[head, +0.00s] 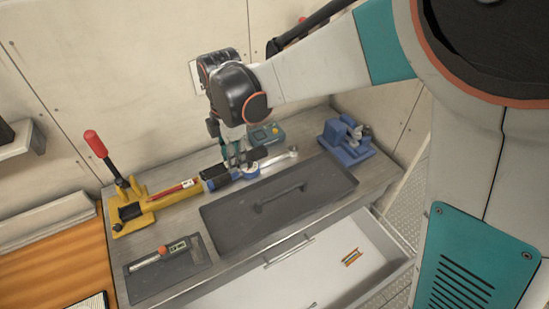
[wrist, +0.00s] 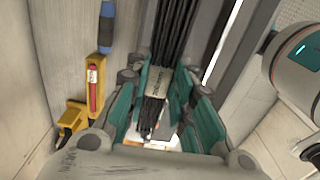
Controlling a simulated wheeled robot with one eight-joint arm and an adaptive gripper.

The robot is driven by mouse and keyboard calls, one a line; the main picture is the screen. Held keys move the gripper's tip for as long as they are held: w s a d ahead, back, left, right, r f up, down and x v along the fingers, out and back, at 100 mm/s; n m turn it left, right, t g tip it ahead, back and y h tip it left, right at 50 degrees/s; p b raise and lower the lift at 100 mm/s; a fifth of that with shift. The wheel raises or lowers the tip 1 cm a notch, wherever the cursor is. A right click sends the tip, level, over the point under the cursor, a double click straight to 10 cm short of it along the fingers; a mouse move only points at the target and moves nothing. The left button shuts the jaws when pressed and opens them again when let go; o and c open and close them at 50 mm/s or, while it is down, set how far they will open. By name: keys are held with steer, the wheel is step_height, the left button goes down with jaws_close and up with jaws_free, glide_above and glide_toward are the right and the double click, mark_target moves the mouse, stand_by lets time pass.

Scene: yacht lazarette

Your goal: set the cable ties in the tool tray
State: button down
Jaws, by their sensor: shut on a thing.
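My gripper (head: 233,154) is over the back middle of the workbench in the head view. In the wrist view my gripper (wrist: 166,90) is shut on the cable ties (wrist: 178,45), a long black bundle with a pale label band between the teal fingers. The bundle shows as a short dark shape (head: 252,154) beside the fingers in the head view. I cannot tell whether it still touches the bench. A wide dark grey tray with a central handle, which looks like the tool tray (head: 318,188), lies on the bench to the right of and nearer than my gripper. Its floor looks bare.
A yellow tool with a red upright lever (head: 130,205) stands at left. A blue vise (head: 345,142) stands at the right back, and a grey-teal device (head: 265,135) behind my gripper. A smaller dark tray (head: 195,263) holds a tool. An open white drawer (head: 325,280) juts out in front.

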steer(key=b, duration=0.3)
glide_above(243, 205)
step_height(243, 205, down, 15)
steer(key=shift+a, duration=0.1)
steer(key=shift+f+b, duration=0.4)
steer(key=shift+f, duration=2)
steer(key=shift+f, duration=0.15)
steer(key=c, duration=1.8)
jaws_free()
steer(key=shift+o, duration=0.6)
steer(key=shift+r, duration=0.4)
step_height(243, 205, up, 12)
steer(key=p, duration=0.2)
steer(key=shift+f, duration=0.25)
